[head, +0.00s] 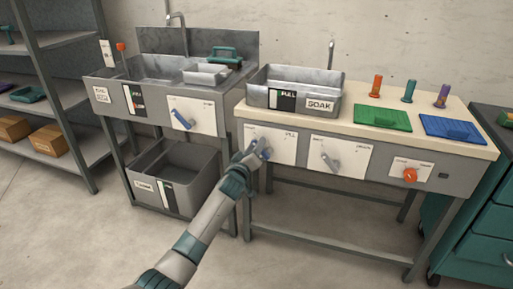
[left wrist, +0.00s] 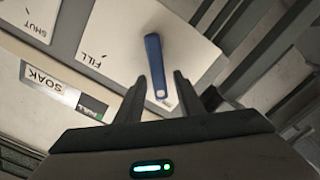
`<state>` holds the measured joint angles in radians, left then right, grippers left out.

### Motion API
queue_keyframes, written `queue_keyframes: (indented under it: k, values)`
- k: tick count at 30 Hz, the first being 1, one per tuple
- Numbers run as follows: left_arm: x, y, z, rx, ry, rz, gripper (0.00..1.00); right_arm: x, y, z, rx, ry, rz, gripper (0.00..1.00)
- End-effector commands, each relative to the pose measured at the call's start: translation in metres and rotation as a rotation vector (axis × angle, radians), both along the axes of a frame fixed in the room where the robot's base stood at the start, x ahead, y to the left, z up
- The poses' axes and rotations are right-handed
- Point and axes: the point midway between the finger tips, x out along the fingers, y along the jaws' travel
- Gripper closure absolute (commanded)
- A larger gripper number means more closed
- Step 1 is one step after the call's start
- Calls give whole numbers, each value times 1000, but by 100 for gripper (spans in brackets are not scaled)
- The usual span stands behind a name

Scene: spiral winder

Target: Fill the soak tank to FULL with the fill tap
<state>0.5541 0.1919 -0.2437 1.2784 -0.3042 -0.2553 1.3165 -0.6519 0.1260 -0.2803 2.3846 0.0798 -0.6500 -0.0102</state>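The soak tank (head: 297,80) is a grey metal basin on the bench, with a SOAK label and a gauge (head: 283,100) marked FULL on its front. I cannot make out the water level. The fill tap is a blue lever on a white FILL plate (head: 283,147) below the tank. My left gripper (head: 254,152) is at this lever. In the left wrist view the blue lever (left wrist: 155,65) points down between the spread fingers of my left gripper (left wrist: 160,80), with gaps beside it. My right gripper is not in view.
A second plate with a grey lever (head: 329,160) and an orange knob (head: 410,175) are to the right. Green (head: 383,117) and blue (head: 453,128) trays lie on the bench. A sink (head: 150,70) with another blue lever (head: 180,119) stands left, above a grey bin (head: 175,178).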

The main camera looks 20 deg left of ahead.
Motion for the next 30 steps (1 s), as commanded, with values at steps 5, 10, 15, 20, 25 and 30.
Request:
queue_keyframes:
  k: [5, 10, 15, 20, 25, 30]
  values:
    - [7, 0, 0, -1, -1, -1, 66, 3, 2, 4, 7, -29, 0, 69]
    - [7, -1, 0, -1, -1, -1, 66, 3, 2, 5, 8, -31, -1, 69]
    - [7, -1, 0, -1, 0, 0, 80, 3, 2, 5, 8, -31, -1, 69]
    - [7, -1, 0, -1, 0, 0, 100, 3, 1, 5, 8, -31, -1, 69]
    - [7, -1, 0, 2, 1, -1, 100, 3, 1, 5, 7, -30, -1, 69]
    - [7, -2, 2, 26, 0, -1, 100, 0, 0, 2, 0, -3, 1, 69]
